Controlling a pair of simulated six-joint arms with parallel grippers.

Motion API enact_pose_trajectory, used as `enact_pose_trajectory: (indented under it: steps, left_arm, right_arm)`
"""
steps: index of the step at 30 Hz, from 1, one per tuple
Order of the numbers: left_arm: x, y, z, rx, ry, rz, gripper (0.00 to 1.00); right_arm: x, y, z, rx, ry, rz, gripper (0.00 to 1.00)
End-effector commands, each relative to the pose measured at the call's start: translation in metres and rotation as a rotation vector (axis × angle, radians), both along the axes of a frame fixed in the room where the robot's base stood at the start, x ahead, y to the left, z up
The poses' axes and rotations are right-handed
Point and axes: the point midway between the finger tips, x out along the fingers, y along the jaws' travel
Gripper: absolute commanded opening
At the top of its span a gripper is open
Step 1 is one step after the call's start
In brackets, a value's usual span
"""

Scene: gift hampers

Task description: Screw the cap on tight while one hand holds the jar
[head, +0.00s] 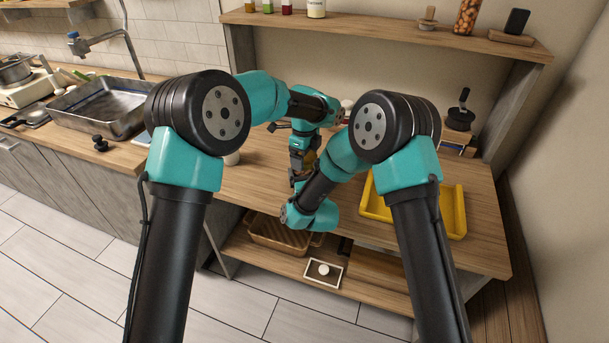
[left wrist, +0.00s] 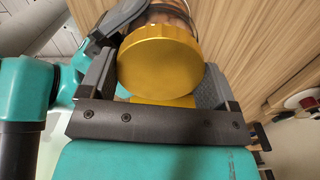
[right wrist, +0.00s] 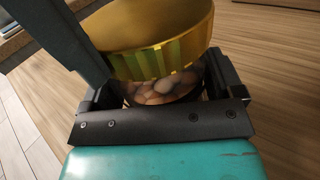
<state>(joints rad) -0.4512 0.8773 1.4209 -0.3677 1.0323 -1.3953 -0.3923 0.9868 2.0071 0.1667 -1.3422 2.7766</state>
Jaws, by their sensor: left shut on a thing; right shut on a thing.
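The gold cap (left wrist: 160,62) sits at the mouth of the jar of nuts (left wrist: 170,14) in the left wrist view. My left gripper (head: 298,165) points down over the table, shut on the cap with a finger on either side. In the right wrist view, the gold cap (right wrist: 155,38) covers the top of the jar (right wrist: 165,90), and brown nuts show through its clear wall. My right gripper (right wrist: 165,100) is shut on the jar below the cap. In the head view my arms hide most of the jar. I cannot tell how tight the cap is.
A yellow tray (head: 453,213) stands on the right of the wooden table (head: 262,185). A metal sink basin (head: 100,105) is at the left. A shelf (head: 400,32) with jars runs along the back. A brown basket (head: 270,238) sits on the lower shelf.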

Motion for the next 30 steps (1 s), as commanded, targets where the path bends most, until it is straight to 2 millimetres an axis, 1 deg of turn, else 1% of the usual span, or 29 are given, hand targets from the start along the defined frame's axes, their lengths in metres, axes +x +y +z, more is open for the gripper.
enact_pose_trajectory:
  steps: [3, 4, 9, 16, 20, 23, 26, 30]
  left_arm:
    - [0.0, 0.0, 0.0, 0.0, 0.0, 0.009, 0.54]
    - [0.0, 0.0, 0.0, 0.0, 0.0, 0.01, 0.84]
    - [0.0, 0.0, 0.0, 0.0, 0.0, 0.011, 1.0]
    - [0.0, 0.0, 0.0, 0.0, 0.0, 0.012, 1.0]
    - [0.0, 0.0, 0.005, 0.0, -0.001, 0.013, 1.0]
    - [0.0, 0.0, 0.014, -0.001, -0.002, 0.013, 1.0]
    - [0.0, 0.0, 0.028, -0.001, -0.003, 0.013, 1.0]
    - [0.0, 0.0, 0.054, -0.002, -0.004, 0.013, 1.0]
  right_arm:
    - [0.0, 0.0, 0.0, 0.0, 0.0, 0.0, 0.21]
    - [0.0, 0.0, 0.0, 0.0, 0.0, 0.0, 0.21]
    - [0.0, 0.0, 0.0, 0.0, 0.0, 0.0, 0.21]
    - [0.0, 0.0, 0.0, 0.0, 0.0, 0.0, 0.21]
    - [0.0, 0.0, 0.0, 0.0, 0.0, 0.0, 0.21]
    - [0.0, 0.0, 0.0, 0.0, 0.0, 0.0, 0.21]
    - [0.0, 0.0, 0.0, 0.0, 0.0, 0.0, 0.21]
    - [0.0, 0.0, 0.0, 0.0, 0.0, 0.0, 0.21]
